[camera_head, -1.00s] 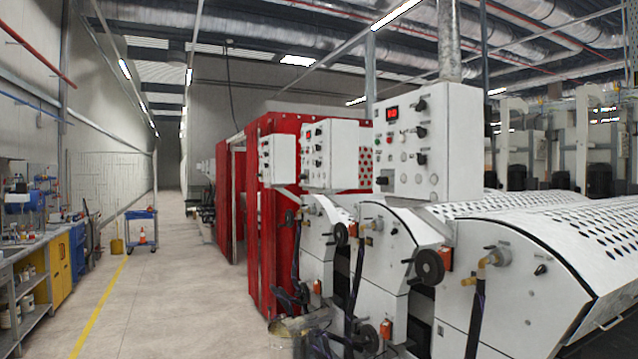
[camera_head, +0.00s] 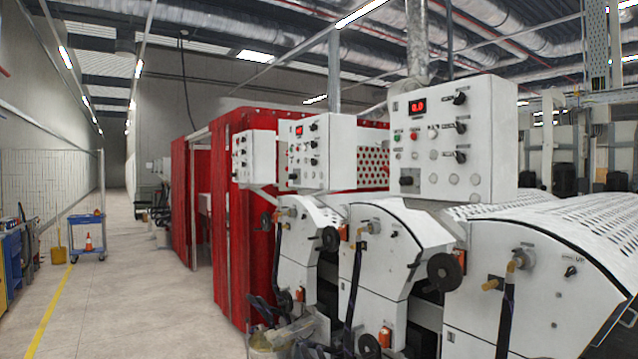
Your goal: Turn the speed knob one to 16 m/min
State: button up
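Three white control boxes stand in a row above the coater. The nearest box (camera_head: 482,108) has a red lit display (camera_head: 418,106) that seems to read 0.0. Black knobs sit down its right side: an upper one (camera_head: 460,98), a middle one (camera_head: 461,127) and a lower one (camera_head: 460,156). The middle box (camera_head: 335,150) and the far box (camera_head: 262,157) carry smaller knobs. The labels are too small to read, so I cannot tell which is speed knob one. My gripper is not in view.
White coater housings (camera_head: 540,285) with black handwheels (camera_head: 444,272) jut out below the boxes. A clear bucket (camera_head: 275,342) stands on the floor at their foot. Red curtains (camera_head: 240,230) hang behind. The aisle floor (camera_head: 140,290) at left is open, with a blue cart (camera_head: 86,238) farther back.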

aim_at(409, 181)
jog(key=i+j+z, duration=0.15)
jog(key=i+j, duration=0.25)
jog(key=i+j+z, duration=0.15)
jog(key=i+j, duration=0.2)
jog(key=j, duration=0.3)
